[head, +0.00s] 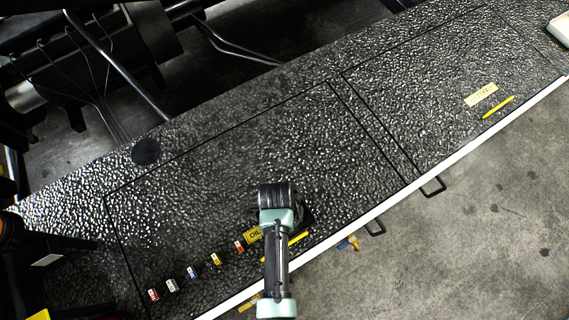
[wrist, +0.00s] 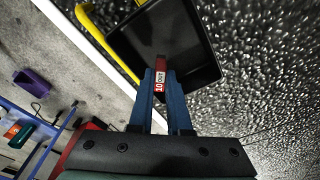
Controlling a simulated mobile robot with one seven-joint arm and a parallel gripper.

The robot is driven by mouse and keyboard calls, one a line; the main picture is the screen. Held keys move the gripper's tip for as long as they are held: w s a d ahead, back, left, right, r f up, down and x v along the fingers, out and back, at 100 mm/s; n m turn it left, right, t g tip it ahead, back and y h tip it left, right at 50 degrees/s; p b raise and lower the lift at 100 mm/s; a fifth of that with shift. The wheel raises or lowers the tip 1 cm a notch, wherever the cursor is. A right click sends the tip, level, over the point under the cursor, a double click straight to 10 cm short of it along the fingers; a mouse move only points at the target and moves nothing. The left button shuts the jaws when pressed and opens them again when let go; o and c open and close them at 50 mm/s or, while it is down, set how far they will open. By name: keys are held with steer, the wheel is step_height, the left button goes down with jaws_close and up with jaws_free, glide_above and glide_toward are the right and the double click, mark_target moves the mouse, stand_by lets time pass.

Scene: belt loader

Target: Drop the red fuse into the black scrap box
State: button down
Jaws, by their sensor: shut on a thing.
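In the wrist view my gripper (wrist: 160,84) is shut on the red fuse (wrist: 160,65), which has a white label with dark print. The fuse sticks out past the blue fingertips. The black scrap box (wrist: 200,32) lies beyond the fuse, its open inside facing the camera. The fuse overlaps the box's near part in this view, and I cannot tell its height above the box. No other thing shows inside the box. In the head view my arm hides the gripper, the held fuse and most of the box.
In the head view several small labelled blocks stand in a row on the textured black deck, among them a blue one (head: 193,272) and a red one (head: 153,295). A yellow label (head: 481,95) and yellow bar (head: 498,107) lie far right. The deck between is clear.

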steer(key=c, duration=0.8)
jaws_free()
steer(key=r, duration=0.4)
steer(key=a+r, duration=0.1)
steer(key=r, duration=0.3)
steer(key=r+b, duration=0.1)
steer(key=r, duration=0.4)
steer(key=shift+a, duration=0.3)
